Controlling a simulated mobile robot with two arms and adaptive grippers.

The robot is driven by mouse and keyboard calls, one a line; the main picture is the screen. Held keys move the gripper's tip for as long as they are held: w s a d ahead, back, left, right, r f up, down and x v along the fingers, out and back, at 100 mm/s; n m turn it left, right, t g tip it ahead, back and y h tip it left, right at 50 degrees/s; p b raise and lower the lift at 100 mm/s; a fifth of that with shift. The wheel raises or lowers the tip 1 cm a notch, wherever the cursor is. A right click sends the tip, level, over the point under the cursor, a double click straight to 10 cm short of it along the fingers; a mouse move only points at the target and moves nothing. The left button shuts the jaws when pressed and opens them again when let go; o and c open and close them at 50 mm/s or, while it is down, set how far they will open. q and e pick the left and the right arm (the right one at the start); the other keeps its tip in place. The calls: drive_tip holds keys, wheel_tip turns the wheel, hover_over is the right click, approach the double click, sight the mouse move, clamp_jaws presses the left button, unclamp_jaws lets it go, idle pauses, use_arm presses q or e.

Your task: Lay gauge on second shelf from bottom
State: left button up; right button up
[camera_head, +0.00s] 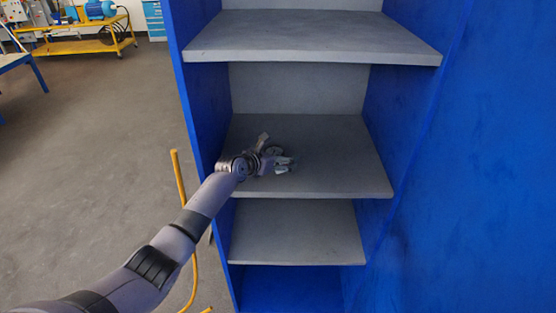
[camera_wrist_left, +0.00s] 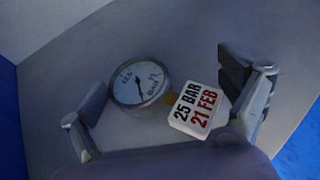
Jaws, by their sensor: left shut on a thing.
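The gauge (camera_wrist_left: 140,82) has a round white dial with a dark needle and a metal rim. A white tag (camera_wrist_left: 193,110) reading "25 BAR 21 FEB" is attached to it. My left gripper (camera_head: 284,164) is shut on the gauge, whose dial shows between the fingers in the left wrist view (camera_wrist_left: 165,105). In the head view the gripper is over the middle grey shelf (camera_head: 340,160), near its left part. The gauge is too small there to make out clearly. I cannot tell whether it touches the shelf. My right gripper is not in view.
The blue rack (camera_head: 195,110) has side walls close to the shelf ends. A lower grey shelf (camera_head: 300,235) is below and an upper one (camera_head: 310,40) above. The middle shelf is bare to the right of my gripper. A yellow rail (camera_head: 178,175) stands left of the rack.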

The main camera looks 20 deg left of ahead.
use_arm(q)
wheel_tip(320, 180, down, 2)
drive_tip(key=shift+w, duration=0.1)
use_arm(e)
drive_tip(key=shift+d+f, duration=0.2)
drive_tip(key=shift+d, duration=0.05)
use_arm(q)
drive_tip(key=shift+f, duration=0.1)
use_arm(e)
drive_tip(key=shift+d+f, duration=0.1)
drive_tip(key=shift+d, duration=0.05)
use_arm(q)
drive_tip(key=o, duration=1)
drive_tip(key=shift+o, duration=0.2)
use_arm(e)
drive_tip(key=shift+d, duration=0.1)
